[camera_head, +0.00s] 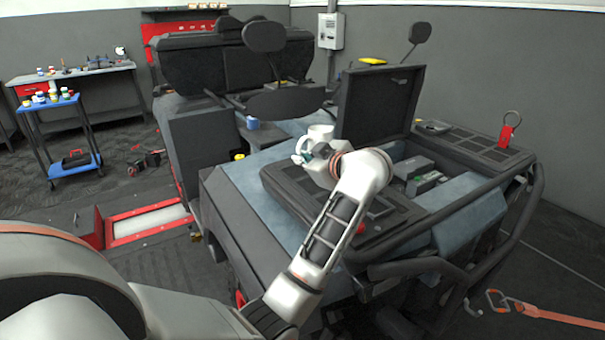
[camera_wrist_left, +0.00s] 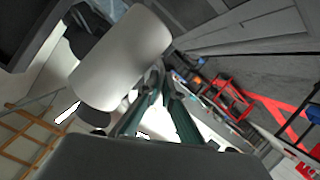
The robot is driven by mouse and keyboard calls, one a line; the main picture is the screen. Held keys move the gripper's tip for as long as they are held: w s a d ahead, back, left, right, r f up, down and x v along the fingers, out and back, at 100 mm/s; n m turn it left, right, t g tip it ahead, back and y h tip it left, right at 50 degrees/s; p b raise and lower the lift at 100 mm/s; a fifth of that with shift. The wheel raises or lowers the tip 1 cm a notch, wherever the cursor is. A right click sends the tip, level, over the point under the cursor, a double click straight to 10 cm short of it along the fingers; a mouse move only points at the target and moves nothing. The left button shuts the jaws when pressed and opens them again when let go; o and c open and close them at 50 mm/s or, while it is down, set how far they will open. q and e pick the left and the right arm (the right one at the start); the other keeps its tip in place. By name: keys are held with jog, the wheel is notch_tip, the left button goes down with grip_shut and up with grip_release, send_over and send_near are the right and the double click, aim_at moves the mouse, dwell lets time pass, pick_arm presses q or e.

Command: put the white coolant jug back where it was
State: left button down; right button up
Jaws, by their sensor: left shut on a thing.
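The white coolant jug (camera_head: 321,132) is up over the hood area of the dark vehicle, just beyond my left wrist in the head view. My left gripper (camera_head: 303,152) is shut on it, at the jug's left side; my wrist hides the jug's lower part. In the left wrist view the jug (camera_wrist_left: 122,58) is large, pale and tilted in the picture, and my left gripper's greenish fingers (camera_wrist_left: 157,92) meet at its edge. I cannot tell whether the jug touches anything below. My right gripper is not in view.
The vehicle's raised dark lid (camera_head: 378,102) stands right of the jug, over an open bay (camera_head: 422,172). A mirror (camera_head: 264,37) rises behind. A blue cart (camera_head: 75,170) with several bottles and a workbench (camera_head: 110,72) stand at the left. Tube bars (camera_head: 440,265) edge the vehicle's front.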

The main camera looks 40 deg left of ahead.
pick_arm(q)
notch_tip(320, 180, down, 4)
jog(key=shift+f+b, duration=0.1)
jog(key=shift+b, duration=0.2)
jog(key=c, duration=2.2)
grip_release()
jog(key=shift+c, duration=0.2)
